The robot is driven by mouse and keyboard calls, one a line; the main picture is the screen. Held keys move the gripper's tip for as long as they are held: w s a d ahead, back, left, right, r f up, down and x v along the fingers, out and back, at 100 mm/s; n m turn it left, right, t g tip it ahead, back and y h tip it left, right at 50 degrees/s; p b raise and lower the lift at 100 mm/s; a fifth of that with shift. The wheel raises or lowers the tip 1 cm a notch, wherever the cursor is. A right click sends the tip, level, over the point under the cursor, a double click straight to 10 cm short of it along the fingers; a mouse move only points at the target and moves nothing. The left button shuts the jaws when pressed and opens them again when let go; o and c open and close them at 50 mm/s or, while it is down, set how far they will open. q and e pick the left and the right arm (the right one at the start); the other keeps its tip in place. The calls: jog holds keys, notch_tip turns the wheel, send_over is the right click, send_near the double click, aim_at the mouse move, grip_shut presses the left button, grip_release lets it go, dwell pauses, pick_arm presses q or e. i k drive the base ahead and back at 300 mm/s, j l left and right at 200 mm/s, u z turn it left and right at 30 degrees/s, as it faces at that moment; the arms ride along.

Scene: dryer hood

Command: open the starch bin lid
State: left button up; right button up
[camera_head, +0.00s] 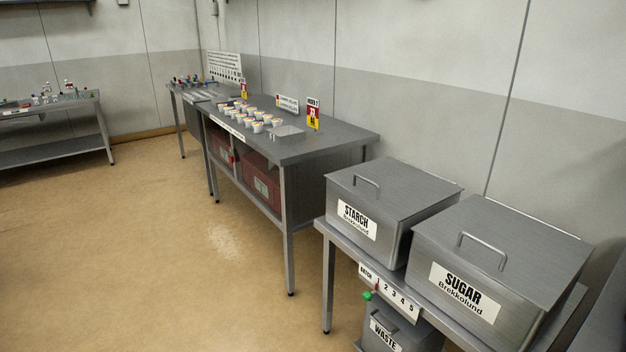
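The starch bin (358,224) is a grey metal box with a white label reading STARCH. It stands on a metal table at the right. Its lid (395,188) lies flat and closed on top, with a thin bar handle (367,181) near the front left. Neither of my grippers shows in the head view.
A larger sugar bin (467,290) with a closed lid stands close to the right of the starch bin. The table front carries a numbered batch strip (390,290). A waste bin (385,334) stands below. A long steel table (330,141) holds several cups. The floor (170,250) at left is clear.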

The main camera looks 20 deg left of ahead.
aim_at(400, 189)
jog(key=i+j, duration=0.2)
jog(key=i+j+z, duration=0.15)
jog(key=j, duration=0.25)
jog(key=i+j, duration=0.25)
jog(key=j+z, duration=0.05)
jog(key=j, duration=0.05)
